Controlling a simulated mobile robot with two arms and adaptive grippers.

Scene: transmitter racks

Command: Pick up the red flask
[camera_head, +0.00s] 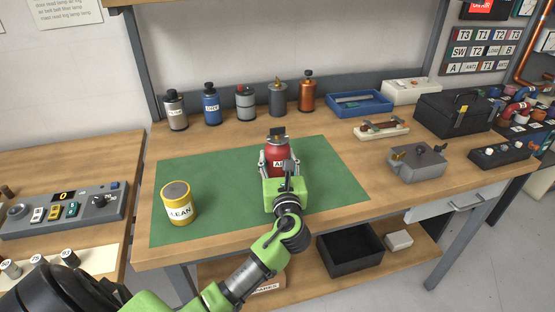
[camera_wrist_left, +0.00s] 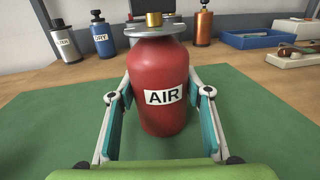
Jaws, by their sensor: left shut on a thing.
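The red flask (camera_head: 278,152) stands upright on the green mat (camera_head: 220,165) on the workbench. It has a white label reading AIR, a grey collar and a brass piece on top, clear in the left wrist view (camera_wrist_left: 160,75). My left gripper (camera_head: 277,161) reaches in from the front, with one finger on each side of the flask. In the left wrist view the gripper (camera_wrist_left: 158,108) is shut on the flask's body. The flask's base looks to be on or just above the mat; I cannot tell which. My right gripper is not in view.
A yellow can (camera_head: 178,204) labelled LEAN stands on the mat's left. Behind the mat are a silver flask (camera_head: 175,112), a blue flask (camera_head: 211,105), a grey flask (camera_head: 245,102) and an orange flask (camera_head: 306,93). A blue tray (camera_head: 359,104) and a grey metal box (camera_head: 417,164) lie right.

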